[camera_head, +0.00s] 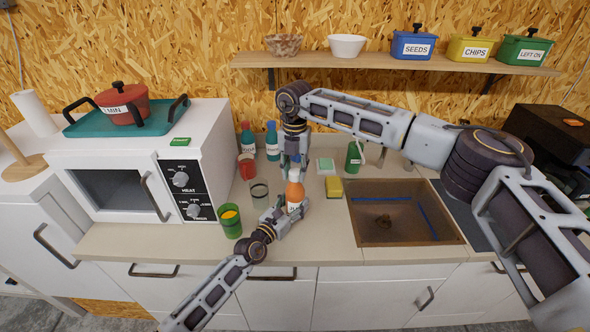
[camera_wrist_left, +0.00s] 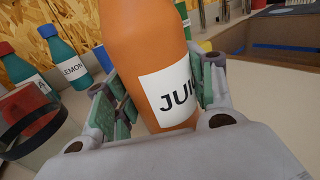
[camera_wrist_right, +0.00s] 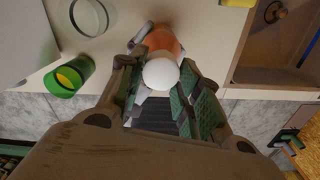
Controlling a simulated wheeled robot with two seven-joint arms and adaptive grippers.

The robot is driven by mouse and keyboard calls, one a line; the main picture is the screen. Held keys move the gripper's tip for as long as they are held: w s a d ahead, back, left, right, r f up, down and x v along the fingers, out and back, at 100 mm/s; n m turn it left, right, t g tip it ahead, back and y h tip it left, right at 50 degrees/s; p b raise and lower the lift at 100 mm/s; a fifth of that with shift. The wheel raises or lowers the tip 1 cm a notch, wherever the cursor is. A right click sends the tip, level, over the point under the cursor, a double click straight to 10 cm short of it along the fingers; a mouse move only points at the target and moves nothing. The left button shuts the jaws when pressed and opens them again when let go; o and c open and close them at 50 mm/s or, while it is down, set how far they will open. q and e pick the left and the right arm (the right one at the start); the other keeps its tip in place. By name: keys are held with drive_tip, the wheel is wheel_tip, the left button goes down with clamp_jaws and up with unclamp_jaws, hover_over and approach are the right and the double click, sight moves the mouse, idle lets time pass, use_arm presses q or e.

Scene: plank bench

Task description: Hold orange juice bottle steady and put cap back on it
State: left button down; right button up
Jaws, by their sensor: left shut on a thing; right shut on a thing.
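The orange juice bottle (camera_head: 295,192), labelled JUICE, stands upright near the counter's front edge. It looks tilted in the left wrist view (camera_wrist_left: 145,55). My left gripper (camera_head: 287,213) is shut around its body from the front, with green finger pads on both sides of the label. My right gripper (camera_head: 294,163) points down over the bottle's top. In the right wrist view its fingers (camera_wrist_right: 163,88) are shut on the round white cap (camera_wrist_right: 160,74), lined up over the orange bottle (camera_wrist_right: 162,40). I cannot tell whether the cap touches the bottle's mouth.
A clear glass (camera_head: 259,190) and a green cup (camera_head: 230,221) with yellow contents stand left of the bottle. A yellow sponge (camera_head: 334,187) and the sink (camera_head: 400,243) lie right.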

drive_tip(key=m, duration=0.2)
drive_tip(key=shift+w+m, duration=0.1)
drive_tip(key=shift+m, duration=0.3)
drive_tip(key=o, duration=0.8)
drive_tip(key=shift+r, duration=6)
use_arm(q)
drive_tip(key=shift+c, duration=2.2)
unclamp_jaws()
